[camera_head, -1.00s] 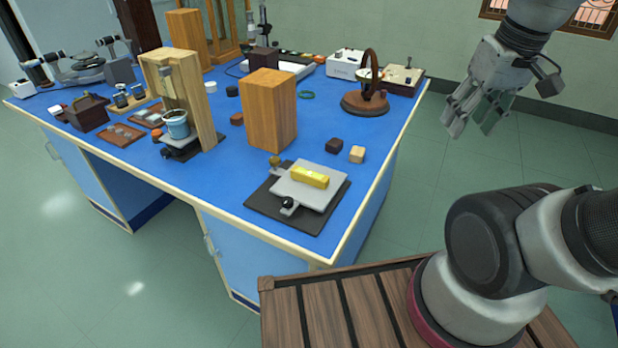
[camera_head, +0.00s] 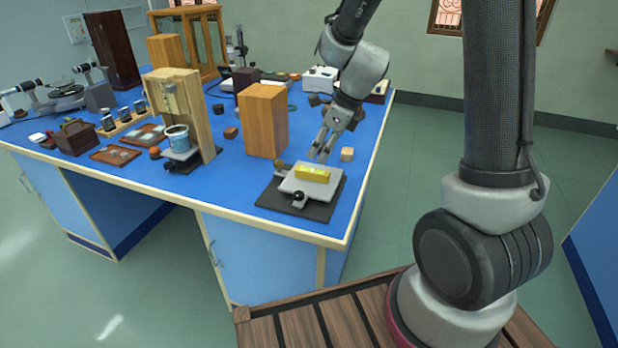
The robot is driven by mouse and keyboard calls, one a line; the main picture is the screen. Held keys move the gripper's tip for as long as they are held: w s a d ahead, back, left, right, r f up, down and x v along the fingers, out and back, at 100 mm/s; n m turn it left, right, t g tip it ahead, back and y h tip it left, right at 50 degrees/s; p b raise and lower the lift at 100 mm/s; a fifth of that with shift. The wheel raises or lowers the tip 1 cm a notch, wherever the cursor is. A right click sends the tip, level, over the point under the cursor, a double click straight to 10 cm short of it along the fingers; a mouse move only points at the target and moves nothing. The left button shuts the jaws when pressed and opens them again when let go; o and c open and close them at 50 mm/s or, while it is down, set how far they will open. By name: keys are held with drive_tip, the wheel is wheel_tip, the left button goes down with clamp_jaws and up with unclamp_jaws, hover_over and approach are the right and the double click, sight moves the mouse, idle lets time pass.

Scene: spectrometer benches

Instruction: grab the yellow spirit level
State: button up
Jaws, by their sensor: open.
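The yellow spirit level (camera_head: 312,174) lies flat on a light grey plate (camera_head: 291,184) near the front right corner of the blue bench. The plate sits on a dark base (camera_head: 325,211) with a black knob at its front. My gripper (camera_head: 319,154) is open, with its fingers pointing down just above and behind the level. The fingers appear empty. Whether they touch anything is too small to tell.
A tall wooden block (camera_head: 264,122) stands left of my gripper. A small pale cube (camera_head: 347,154) sits just right of it. A wooden frame with a blue cup (camera_head: 178,138) stands further left. The bench's front right corner is clear.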

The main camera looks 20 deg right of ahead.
sight(314, 171)
drive_tip(key=shift+a+f, duration=0.1)
drive_tip(key=shift+f, duration=0.2)
drive_tip(key=x, duration=0.7)
drive_tip(key=shift+d+f, duration=0.25)
drive_tip(key=shift+d, duration=0.1)
drive_tip(key=shift+s+f, duration=0.1)
drive_tip(key=shift+f, duration=0.15)
clamp_jaws()
